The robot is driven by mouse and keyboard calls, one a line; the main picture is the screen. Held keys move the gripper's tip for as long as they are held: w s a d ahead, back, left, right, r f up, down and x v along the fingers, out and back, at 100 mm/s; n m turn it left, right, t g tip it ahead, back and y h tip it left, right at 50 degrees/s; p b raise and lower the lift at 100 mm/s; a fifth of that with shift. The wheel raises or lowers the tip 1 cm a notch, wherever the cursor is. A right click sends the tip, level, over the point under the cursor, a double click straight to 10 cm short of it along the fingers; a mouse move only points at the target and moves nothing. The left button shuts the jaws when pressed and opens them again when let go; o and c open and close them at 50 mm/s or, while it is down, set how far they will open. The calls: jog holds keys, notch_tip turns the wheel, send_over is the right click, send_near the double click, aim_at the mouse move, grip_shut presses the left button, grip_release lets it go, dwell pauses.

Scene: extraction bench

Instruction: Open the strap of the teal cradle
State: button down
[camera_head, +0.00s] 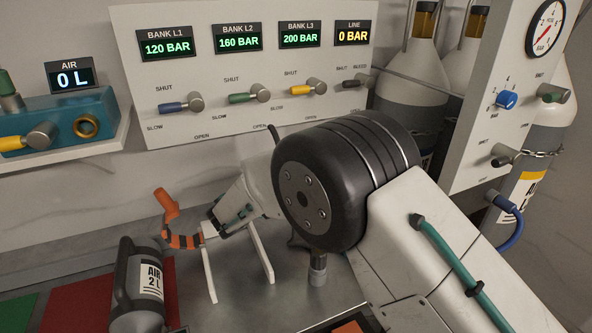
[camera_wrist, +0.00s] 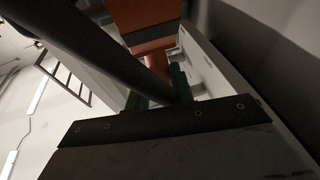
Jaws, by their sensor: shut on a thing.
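A curved orange strap with dark bands (camera_head: 185,241) stands above the bench, with an orange tab (camera_head: 167,204) at its upper left end. My gripper (camera_head: 213,229) is at the strap's right end, shut on it. In the wrist view, the gripper's green fingertips (camera_wrist: 158,92) close around an orange part (camera_wrist: 157,62), below a wider orange block (camera_wrist: 145,16). A dark bar crosses in front and hides part of the grip. I cannot make out a teal cradle body near the strap; white upright supports (camera_head: 208,275) stand below my gripper.
A grey AIR 2 L cylinder (camera_head: 138,287) is near a red mat (camera_head: 84,290) at front left. A teal block (camera_head: 52,112) with a yellow lever sits on a shelf. A white valve panel (camera_head: 200,70) stands behind; gas cylinders (camera_head: 407,80) and a gauge panel (camera_head: 500,120) are right.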

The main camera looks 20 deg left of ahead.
jog(key=shift+s+f, duration=0.1)
jog(key=shift+f, duration=0.1)
jog(key=c, duration=1.2)
grip_release()
jog(key=shift+s+a, duration=0.1)
jog(key=shift+a, duration=0.1)
jog(key=shift+c, duration=0.2)
jog(key=shift+d, duration=0.1)
jog(key=v, duration=0.7)
jog(key=shift+s+a, duration=0.25)
jog(key=shift+s, duration=0.05)
